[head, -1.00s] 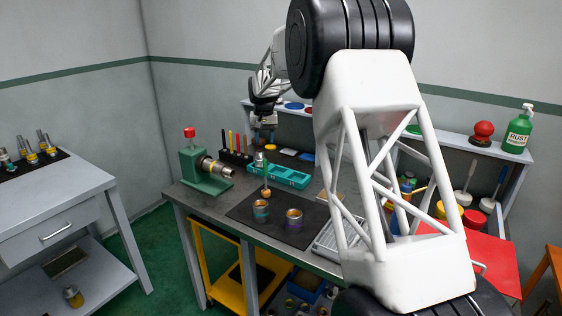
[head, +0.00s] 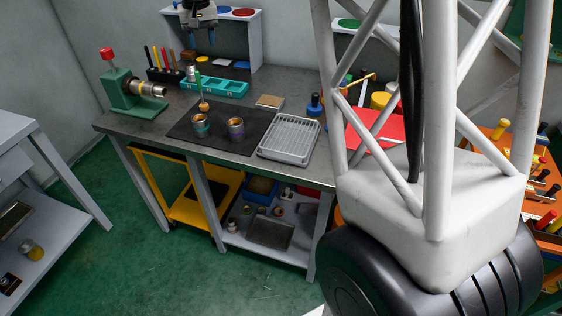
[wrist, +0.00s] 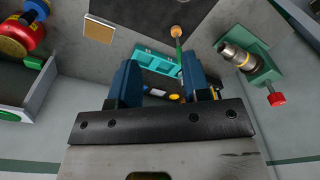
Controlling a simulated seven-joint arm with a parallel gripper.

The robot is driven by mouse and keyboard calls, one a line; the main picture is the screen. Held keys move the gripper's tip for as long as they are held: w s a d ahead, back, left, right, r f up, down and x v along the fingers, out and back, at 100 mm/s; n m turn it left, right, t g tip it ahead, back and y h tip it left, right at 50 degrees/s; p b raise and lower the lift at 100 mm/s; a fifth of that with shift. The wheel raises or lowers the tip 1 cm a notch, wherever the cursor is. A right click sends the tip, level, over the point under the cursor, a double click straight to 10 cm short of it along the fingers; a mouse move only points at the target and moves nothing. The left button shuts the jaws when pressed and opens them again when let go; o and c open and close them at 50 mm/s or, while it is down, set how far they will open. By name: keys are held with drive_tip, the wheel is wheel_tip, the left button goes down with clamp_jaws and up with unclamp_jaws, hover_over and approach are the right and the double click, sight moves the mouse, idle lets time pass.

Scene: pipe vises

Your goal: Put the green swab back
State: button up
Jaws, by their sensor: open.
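The green swab has a thin green handle and a tan ball end (head: 204,106). It appears to lie on the bench, ball at the back edge of the black mat (head: 182,130), handle pointing back. In the wrist view its ball (wrist: 176,31) is beyond the fingers and its handle runs down beside the right finger. My gripper (head: 200,42) hangs above the back of the bench, open and empty; its blue-black fingers (wrist: 158,80) are apart. A black rack (head: 165,74) with several upright coloured handles stands behind the swab.
A green vise (head: 124,94) clamps a metal pipe at left. A shelf (head: 258,40) stands behind.

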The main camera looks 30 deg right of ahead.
drive_tip(key=s+r+t, duration=0.1)
drive_tip(key=s+r, duration=0.1)
drive_tip(key=s, duration=2.4)
drive_tip(key=s+f, duration=0.4)
drive_tip(key=s, duration=0.6)
drive_tip(key=s+d+f+n, duration=0.1)
drive_tip(key=s+f, duration=0.3)
drive_tip(key=s, duration=0.7)
drive_tip(key=shift+t, duration=0.4)
